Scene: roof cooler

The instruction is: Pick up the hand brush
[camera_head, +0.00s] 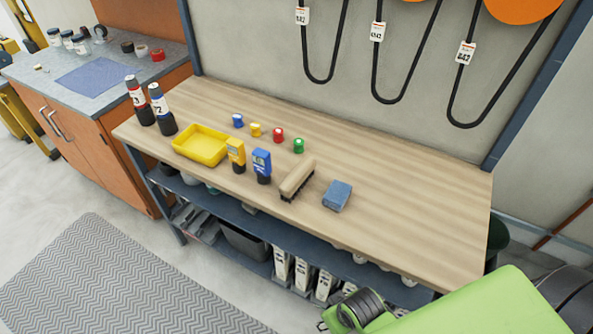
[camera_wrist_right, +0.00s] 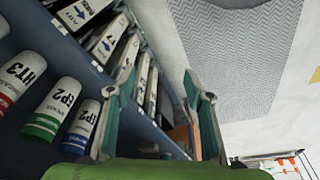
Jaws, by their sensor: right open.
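The hand brush (camera_head: 297,178) lies on the wooden workbench (camera_head: 400,205), with its beige wooden back up and dark bristles below. My right arm shows at the lower right of the head view, well away from the brush. In the right wrist view my right gripper (camera_wrist_right: 160,95) has its two fingers apart with nothing between them. It faces the bench's lower shelf and the floor, and the brush is not in that view. My left gripper is not in view.
A blue block (camera_head: 337,196) lies right of the brush. Small coloured caps (camera_head: 278,135) lie behind. The bench's right part is clear.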

